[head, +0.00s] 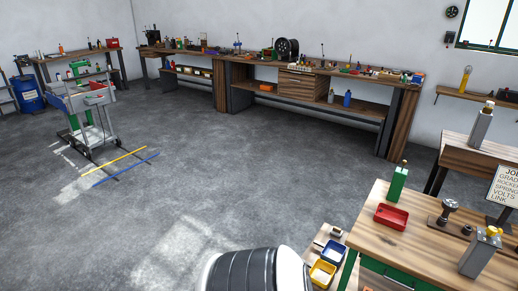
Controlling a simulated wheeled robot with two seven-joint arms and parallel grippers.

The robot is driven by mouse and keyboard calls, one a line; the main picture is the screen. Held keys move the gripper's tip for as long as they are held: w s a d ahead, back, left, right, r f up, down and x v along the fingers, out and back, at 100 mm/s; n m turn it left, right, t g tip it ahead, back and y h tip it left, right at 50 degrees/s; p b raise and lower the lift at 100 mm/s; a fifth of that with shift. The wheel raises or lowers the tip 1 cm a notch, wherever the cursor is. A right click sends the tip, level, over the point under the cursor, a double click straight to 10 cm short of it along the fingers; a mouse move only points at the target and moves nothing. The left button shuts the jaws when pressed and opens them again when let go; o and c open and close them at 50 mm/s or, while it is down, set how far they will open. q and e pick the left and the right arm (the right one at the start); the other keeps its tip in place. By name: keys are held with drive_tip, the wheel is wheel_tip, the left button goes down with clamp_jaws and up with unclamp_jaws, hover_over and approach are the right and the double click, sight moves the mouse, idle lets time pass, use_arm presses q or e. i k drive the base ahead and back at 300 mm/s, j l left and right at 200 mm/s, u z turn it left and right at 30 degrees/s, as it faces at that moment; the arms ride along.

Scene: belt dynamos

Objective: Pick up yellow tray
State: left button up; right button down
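The yellow tray (322,274) sits low at the bottom right, on a light wooden shelf (313,256) beside the green-framed workbench. It lies just in front of a blue tray (333,251). Something small shows inside the yellow tray, but it is too small to make out. Neither of my grippers is in view. A white and dark ribbed arm part of mine shows at the bottom edge, left of the yellow tray.
A long cluttered bench (345,75) lines the back wall. A grey cart (88,105) stands at left.

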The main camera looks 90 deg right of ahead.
sight(322, 273)
drive_tip(key=z, duration=2.7)
drive_tip(key=j+z, duration=0.2)
drive_tip(key=z, duration=0.2)
drive_tip(key=k+j+z, duration=0.15)
drive_tip(key=z, duration=0.85)
drive_tip(key=i+j+z, duration=0.6)
drive_tip(key=j+z, duration=0.3)
